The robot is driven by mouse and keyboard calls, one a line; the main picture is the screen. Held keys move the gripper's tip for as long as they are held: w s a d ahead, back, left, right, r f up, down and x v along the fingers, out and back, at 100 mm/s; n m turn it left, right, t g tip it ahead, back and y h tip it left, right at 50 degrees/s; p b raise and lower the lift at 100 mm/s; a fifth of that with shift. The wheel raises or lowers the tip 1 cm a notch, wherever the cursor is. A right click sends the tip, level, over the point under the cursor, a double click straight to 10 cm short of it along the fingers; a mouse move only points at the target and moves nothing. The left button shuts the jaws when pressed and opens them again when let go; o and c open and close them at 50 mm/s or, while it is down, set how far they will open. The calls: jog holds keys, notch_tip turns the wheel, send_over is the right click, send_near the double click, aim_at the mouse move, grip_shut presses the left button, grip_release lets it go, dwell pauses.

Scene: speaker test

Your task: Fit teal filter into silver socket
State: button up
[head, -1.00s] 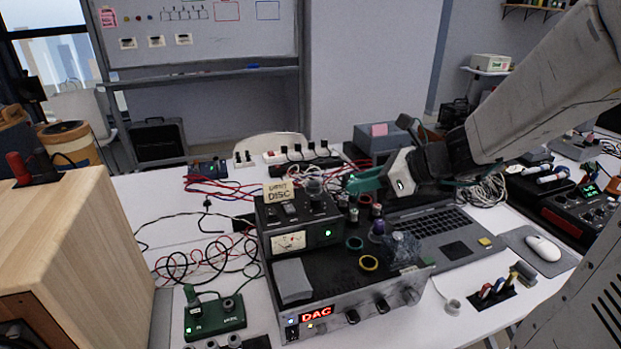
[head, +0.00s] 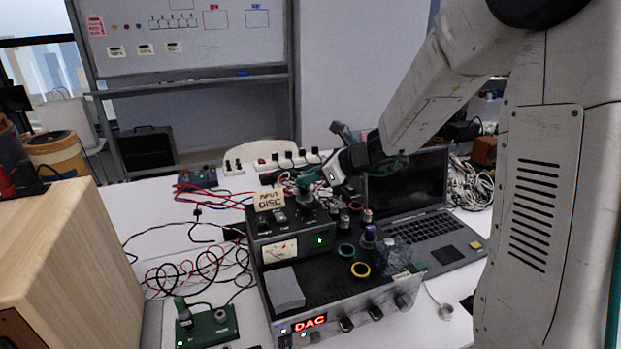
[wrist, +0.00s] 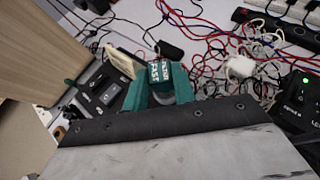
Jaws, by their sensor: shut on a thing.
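My gripper (head: 308,182), with teal fingers, is over the back right of the small black meter box. A grey round part, which looks like the silver socket (wrist: 163,98), shows between the fingers just by the filter. The fingers mostly hide the filter and socket in the head view. I cannot tell whether the filter is inside the socket or only over it.
An "INPUT DISC" card (head: 269,200) stands close left of my gripper on the meter box (head: 280,250). Several knobs and coloured rings sit on the DAC unit (head: 330,285). A laptop (head: 430,225) is to the right. A wooden cabinet (head: 60,240) is at left.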

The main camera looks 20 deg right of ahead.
jog(key=shift+f, duration=0.25)
jog(key=shift+f, duration=0.15)
jog(key=shift+f, duration=0.15)
jog(key=o, duration=1)
